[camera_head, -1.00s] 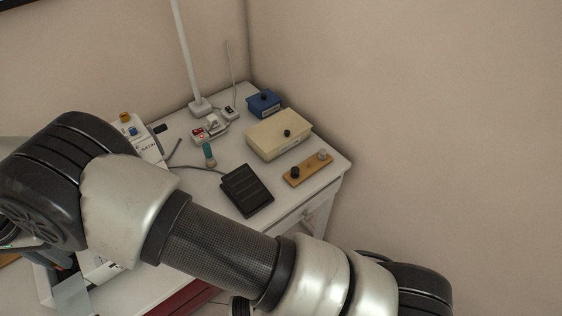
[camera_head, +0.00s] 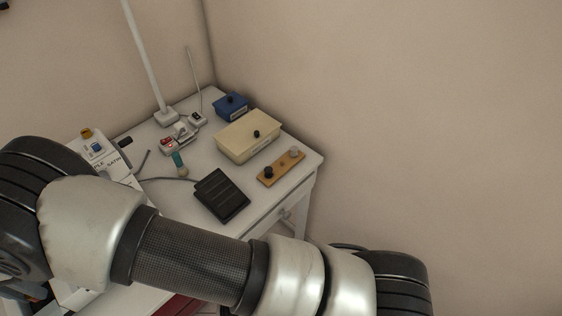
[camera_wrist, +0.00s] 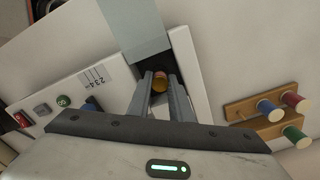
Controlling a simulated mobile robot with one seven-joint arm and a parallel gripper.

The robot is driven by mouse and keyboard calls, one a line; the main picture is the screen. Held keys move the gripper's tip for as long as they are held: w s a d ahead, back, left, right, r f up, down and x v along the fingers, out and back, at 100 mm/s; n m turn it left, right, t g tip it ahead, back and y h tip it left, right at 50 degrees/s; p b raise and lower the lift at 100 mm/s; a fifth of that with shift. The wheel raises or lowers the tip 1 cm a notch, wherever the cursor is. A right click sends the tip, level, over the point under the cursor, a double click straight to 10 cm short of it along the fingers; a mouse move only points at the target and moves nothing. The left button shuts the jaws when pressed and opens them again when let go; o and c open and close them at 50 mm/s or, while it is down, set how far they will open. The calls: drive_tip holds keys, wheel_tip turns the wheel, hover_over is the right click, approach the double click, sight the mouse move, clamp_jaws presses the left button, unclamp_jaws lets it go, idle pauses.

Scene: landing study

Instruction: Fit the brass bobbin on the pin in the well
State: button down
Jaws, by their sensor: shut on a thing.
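The brass bobbin (camera_wrist: 160,82) is between the fingertips of my gripper (camera_wrist: 161,78) in the wrist view. My gripper is shut on it. A dark opening, which looks like the well (camera_wrist: 153,62), lies just beyond the bobbin, in the white machine bed. I cannot tell how far the bobbin is above it or inside it. The pin is not visible; the bobbin and fingers may hide it. A grey-blue plate (camera_wrist: 135,25) lies at the far side of the opening. In the head view my arm hides the gripper and well.
The white machine (camera_head: 105,157) stands on the table's left. A wooden rack (camera_wrist: 265,118) with blue, red and green spools is right in the wrist view. A black pedal (camera_head: 221,194), cream box (camera_head: 235,148), blue box (camera_head: 228,108) and wooden strip (camera_head: 281,174) occupy the table's right.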

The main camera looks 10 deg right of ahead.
drive_tip(key=shift+f+b, duration=0.55)
drive_tip(key=shift+f, duration=0.5)
idle(0.4)
drive_tip(key=c, duration=1.5)
unclamp_jaws()
wheel_tip(320, 180, up, 17)
drive_tip(key=shift+r+p, duration=0.2)
drive_tip(key=shift+p, duration=0.95)
